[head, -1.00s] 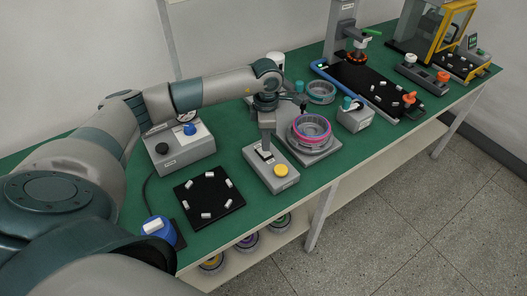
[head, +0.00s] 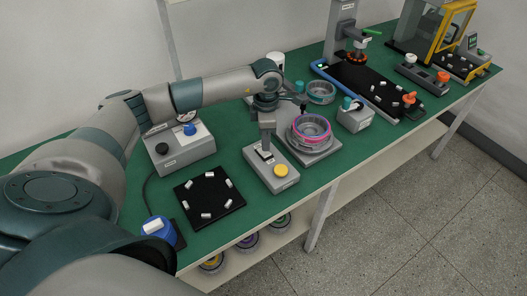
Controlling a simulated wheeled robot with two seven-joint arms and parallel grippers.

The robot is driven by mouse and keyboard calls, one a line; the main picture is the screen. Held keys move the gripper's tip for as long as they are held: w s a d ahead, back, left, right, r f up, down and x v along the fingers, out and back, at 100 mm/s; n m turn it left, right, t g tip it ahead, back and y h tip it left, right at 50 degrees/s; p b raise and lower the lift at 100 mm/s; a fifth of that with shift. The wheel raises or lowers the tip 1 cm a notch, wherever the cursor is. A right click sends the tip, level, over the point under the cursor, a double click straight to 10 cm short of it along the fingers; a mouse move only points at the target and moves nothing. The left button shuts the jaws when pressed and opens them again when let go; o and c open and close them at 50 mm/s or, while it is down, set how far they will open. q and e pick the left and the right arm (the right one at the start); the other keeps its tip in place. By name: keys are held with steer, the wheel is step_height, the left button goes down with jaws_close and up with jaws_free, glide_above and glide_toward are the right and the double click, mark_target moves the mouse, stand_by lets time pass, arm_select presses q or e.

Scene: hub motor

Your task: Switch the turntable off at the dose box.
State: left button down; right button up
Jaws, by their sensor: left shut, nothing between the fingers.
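A grey box with a round yellow button (head: 281,170), which I take for the dose box (head: 286,183), stands at the front middle of the green bench. A dark switch area (head: 264,154) lies toward its back end. My left gripper (head: 266,149) points down over that switch area, shut and empty. Its fingertips are at or just above the switch; I cannot tell whether they touch, and they partly hide it. Behind and to the right, the turntable (head: 318,152) bears a round part with a pink ring (head: 311,127). My right gripper is not in view.
A black mat (head: 195,207) with several small white pieces lies left of the dose box. A grey box with a blue knob (head: 184,155) stands behind it. A small grey box with a teal top (head: 357,120) is right of the turntable. The bench's front edge is close.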

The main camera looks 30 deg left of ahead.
mark_target(266, 154)
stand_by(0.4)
arm_select(q)
steer(key=shift+f+b, duration=0.95)
steer(key=shift+f, duration=0.15)
stand_by(0.8)
steer(key=shift+r, duration=0.1)
step_height(266, 154, up, 7)
steer(key=p, duration=0.3)
stand_by(0.6)
stand_by(0.6)
